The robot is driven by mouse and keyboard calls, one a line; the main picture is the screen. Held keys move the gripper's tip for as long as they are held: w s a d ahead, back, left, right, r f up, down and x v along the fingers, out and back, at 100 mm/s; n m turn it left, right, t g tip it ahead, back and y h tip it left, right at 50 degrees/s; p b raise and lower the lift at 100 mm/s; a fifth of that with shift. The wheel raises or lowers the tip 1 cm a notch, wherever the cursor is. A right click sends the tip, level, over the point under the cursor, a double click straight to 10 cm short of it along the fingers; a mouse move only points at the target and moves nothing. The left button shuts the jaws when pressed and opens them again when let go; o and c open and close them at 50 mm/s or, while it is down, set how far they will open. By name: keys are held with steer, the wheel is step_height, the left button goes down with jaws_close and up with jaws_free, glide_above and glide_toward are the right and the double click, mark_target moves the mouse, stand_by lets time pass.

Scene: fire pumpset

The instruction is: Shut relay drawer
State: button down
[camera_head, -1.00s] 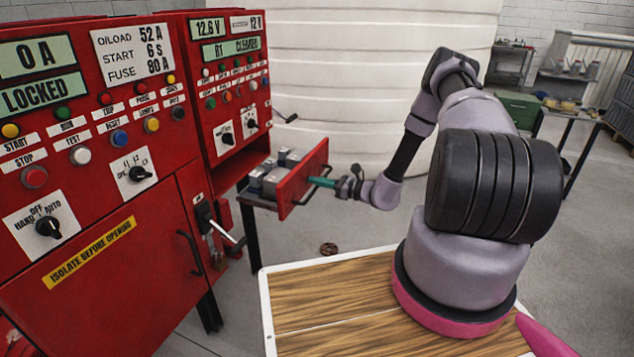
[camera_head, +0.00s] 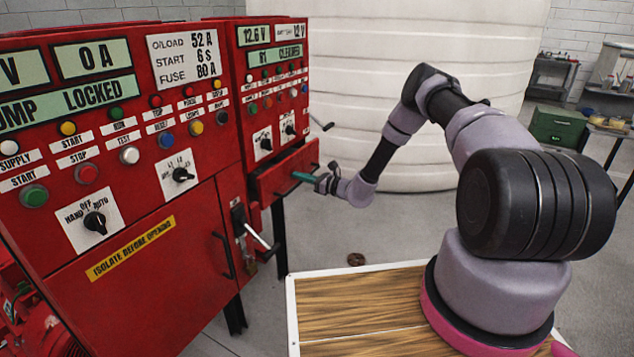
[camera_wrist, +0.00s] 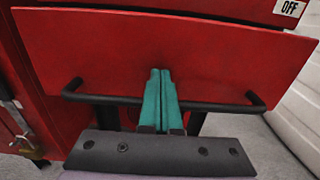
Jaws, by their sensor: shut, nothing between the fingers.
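The relay drawer (camera_head: 285,170) is a red front with a black bar handle, low on the right-hand red cabinet. In the wrist view the fingertips (camera_wrist: 160,72) lie in front of the drawer front (camera_wrist: 215,60), between the ends of the handle (camera_wrist: 215,106). They overlap the bar; contact with the panel is hard to tell.
The larger red cabinet (camera_head: 150,250) with buttons and knobs stands left. A lever (camera_head: 257,236) sticks out below the drawer's left side. A white ribbed tank (camera_head: 420,60) stands behind. A wooden-topped surface (camera_head: 365,305) is in front. Grey floor between is mostly clear.

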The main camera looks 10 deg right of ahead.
mark_target(289, 173)
steer(key=x, duration=0.4)
steer(key=shift+w+a, duration=0.1)
steer(key=shift+a, duration=0.15)
steer(key=shift+w+a+r, duration=0.15)
steer(key=shift+a+r, duration=0.1)
steer(key=shift+r, duration=0.05)
